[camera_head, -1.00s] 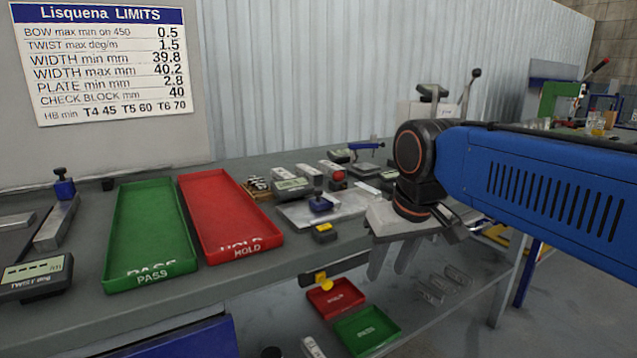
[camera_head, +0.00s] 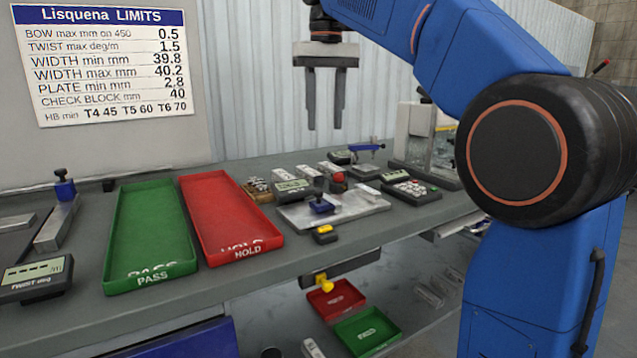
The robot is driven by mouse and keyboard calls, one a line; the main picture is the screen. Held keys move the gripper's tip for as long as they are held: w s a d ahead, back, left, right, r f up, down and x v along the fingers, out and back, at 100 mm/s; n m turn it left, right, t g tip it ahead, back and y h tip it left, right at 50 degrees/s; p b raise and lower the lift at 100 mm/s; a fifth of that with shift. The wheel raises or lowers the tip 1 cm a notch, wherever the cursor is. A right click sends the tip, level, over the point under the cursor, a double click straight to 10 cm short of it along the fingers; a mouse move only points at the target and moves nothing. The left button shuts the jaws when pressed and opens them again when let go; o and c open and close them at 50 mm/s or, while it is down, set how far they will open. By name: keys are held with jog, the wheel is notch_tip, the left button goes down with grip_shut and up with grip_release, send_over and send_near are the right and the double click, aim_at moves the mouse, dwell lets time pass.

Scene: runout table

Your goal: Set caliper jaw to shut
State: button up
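My gripper (camera_head: 325,122) hangs high above the table, pointing down. Its two grey fingers are apart with a clear gap and nothing between them. Below it, on the table, is a grey metal base plate (camera_head: 358,207) with a blue block (camera_head: 322,206), a red knob (camera_head: 338,186) and a grey display unit (camera_head: 293,187) on or beside it. This looks like the caliper fixture, but I cannot tell for sure. The parts are too small and crowded to tell which one is the jaw or how far it stands open. My gripper touches none of them.
A green PASS tray (camera_head: 150,240) and a red HOLD tray (camera_head: 228,220) lie to the left. A keypad device (camera_head: 411,190) and a clear-fronted stand (camera_head: 428,135) are to the right.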

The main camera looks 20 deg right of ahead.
aim_at(318, 191)
jog(key=f, duration=0.5)
jog(key=w+f, duration=0.1)
jog(key=f, duration=0.4)
jog(key=a+f, duration=0.1)
jog(key=f, duration=0.5)
jog(key=shift+w, duration=0.35)
